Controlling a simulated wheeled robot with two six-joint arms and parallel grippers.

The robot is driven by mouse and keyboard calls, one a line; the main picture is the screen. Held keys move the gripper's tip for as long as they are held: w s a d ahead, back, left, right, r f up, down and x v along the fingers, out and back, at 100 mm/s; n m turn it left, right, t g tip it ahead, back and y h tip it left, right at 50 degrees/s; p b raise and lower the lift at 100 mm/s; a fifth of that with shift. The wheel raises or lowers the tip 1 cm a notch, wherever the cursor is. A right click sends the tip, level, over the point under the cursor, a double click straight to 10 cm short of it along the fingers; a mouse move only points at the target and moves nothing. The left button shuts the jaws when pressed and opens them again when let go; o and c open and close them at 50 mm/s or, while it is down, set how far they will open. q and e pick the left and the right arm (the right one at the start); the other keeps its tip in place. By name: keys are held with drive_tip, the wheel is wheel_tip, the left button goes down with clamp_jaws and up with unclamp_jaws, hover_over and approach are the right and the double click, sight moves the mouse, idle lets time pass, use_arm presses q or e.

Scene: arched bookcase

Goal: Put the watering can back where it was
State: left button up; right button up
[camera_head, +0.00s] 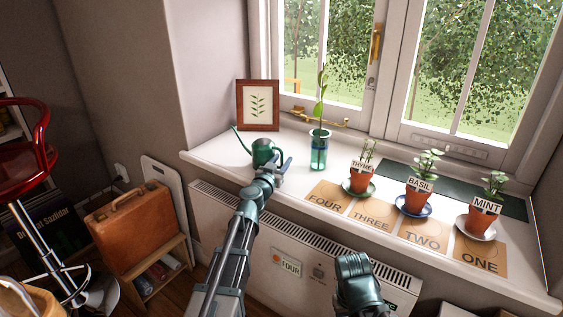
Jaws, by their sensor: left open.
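The green watering can (263,148) stands on the left part of the white windowsill, its thin spout pointing left. My left gripper (276,168) is open right in front of it and overlaps its lower part in the picture. I cannot tell whether the fingers touch the can. My right arm (358,283) shows at the bottom middle, in front of the radiator; its fingers cannot be made out.
A framed leaf picture (258,105) and a glass vase with a sprig (319,150) stand near the can. Potted thyme (360,179), basil (419,198) and mint (481,217) stand on saucers to the right. Card FOUR (327,196) is bare.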

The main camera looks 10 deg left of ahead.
use_arm(q)
drive_tip(key=shift+r, duration=0.1)
drive_tip(key=shift+s, duration=0.15)
drive_tip(key=s+a, duration=0.1)
drive_tip(key=s, duration=1)
drive_tip(key=shift+s+a, duration=0.25)
drive_tip(key=shift+s, duration=0.05)
